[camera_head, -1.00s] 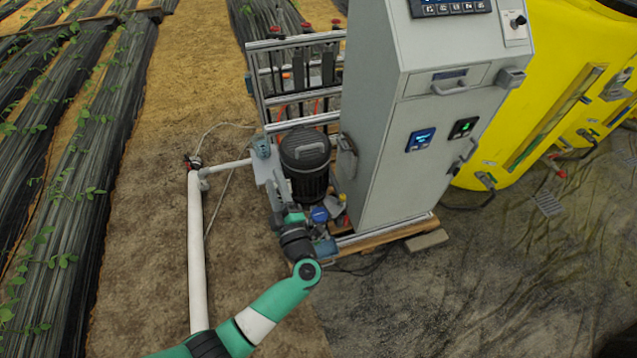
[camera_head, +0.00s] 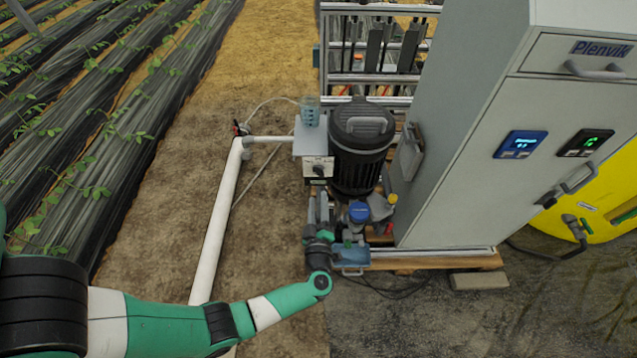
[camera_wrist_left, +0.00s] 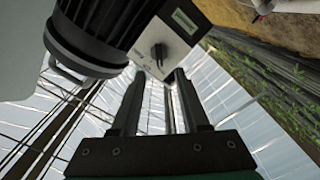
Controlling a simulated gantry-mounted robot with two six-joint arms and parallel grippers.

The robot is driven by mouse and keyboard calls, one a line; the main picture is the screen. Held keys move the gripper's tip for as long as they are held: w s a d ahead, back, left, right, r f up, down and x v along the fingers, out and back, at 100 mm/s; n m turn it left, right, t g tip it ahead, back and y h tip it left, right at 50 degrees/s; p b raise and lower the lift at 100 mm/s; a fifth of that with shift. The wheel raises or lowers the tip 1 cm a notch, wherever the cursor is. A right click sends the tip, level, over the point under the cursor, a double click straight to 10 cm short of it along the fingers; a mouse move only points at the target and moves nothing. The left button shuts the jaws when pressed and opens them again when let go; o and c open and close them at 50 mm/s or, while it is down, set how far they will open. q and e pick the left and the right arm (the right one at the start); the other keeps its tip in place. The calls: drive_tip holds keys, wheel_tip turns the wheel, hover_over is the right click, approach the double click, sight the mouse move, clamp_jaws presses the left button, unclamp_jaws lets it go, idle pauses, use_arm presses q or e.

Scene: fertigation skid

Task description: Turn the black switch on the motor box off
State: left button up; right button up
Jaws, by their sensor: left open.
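The motor box (camera_head: 311,182) is a small light-grey box on the left side of the black motor (camera_head: 362,150). Its black switch (camera_head: 319,171) is a small knob on the front face. In the left wrist view the knob (camera_wrist_left: 158,54) shows clearly on the box face (camera_wrist_left: 183,45), beyond the fingertips. My left gripper (camera_head: 318,196) is just in front of and below the box in the head view. Its two fingers are apart and empty, and the knob lies roughly in line with the gap between them (camera_wrist_left: 158,75). A touch on the knob is not visible. My right gripper is out of view.
A grey cabinet (camera_head: 465,130) stands close on the right. A blue-capped pump part (camera_head: 359,212) sits right beside my left gripper. A white pipe (camera_head: 222,215) runs along the ground at left, with open soil around it. A yellow tank (camera_head: 600,195) is at far right.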

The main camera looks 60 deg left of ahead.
sight(318, 175)
use_arm(q)
drive_tip(key=b+x, duration=0.3)
drive_tip(key=x, duration=0.4)
drive_tip(key=shift+w+a+f, duration=0.1)
drive_tip(key=shift+w+a, duration=0.1)
drive_tip(key=shift+w, duration=0.05)
drive_tip(key=shift+w+a, duration=0.25)
drive_tip(key=shift+a, duration=0.25)
clamp_jaws()
